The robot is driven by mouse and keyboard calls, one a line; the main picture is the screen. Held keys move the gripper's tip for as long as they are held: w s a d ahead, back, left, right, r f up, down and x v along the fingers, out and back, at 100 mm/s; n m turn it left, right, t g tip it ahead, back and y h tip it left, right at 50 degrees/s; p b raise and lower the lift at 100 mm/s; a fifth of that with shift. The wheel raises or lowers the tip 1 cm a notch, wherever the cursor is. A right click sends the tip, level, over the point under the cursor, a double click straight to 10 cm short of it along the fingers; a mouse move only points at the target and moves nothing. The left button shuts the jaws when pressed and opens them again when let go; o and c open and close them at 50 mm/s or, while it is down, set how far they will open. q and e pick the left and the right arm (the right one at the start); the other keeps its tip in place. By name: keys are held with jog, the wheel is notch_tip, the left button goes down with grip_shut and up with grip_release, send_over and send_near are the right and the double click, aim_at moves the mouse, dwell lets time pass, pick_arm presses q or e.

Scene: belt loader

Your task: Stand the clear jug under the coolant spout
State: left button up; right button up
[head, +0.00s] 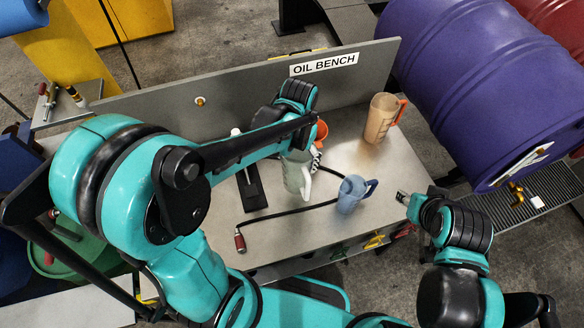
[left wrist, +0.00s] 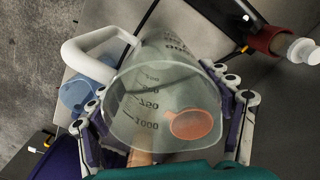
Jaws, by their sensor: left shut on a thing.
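The clear jug (head: 296,174), with a pale handle, is over the middle of the bench; its upper part is partly hidden by my arm. In the left wrist view the jug (left wrist: 150,85) shows its measuring marks, with the fingers of my left gripper (left wrist: 168,108) on both sides. The left gripper (head: 315,158) is shut on it. I cannot tell whether the jug's base touches the bench. A small brass tap (head: 200,101) sits on the back panel; I cannot tell if it is the coolant spout. My right gripper (head: 402,197) is near the bench's right front edge, its opening unclear.
A blue jug (head: 350,194) stands right of the clear jug, and an amber jug (head: 380,118) farther back. An orange funnel (head: 321,130) is behind the clear jug. A black stand (head: 252,192) and a hose with a red end (head: 240,242) lie left. A purple drum (head: 480,80) flanks the bench (head: 400,165).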

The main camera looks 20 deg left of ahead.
pick_arm(q)
jog(key=shift+f+b, duration=1.05)
jog(key=shift+f, duration=3.3)
jog(key=shift+s+f, duration=0.1)
jog(key=shift+f, duration=0.15)
jog(key=o, duration=1.6)
jog(key=shift+r, duration=0.1)
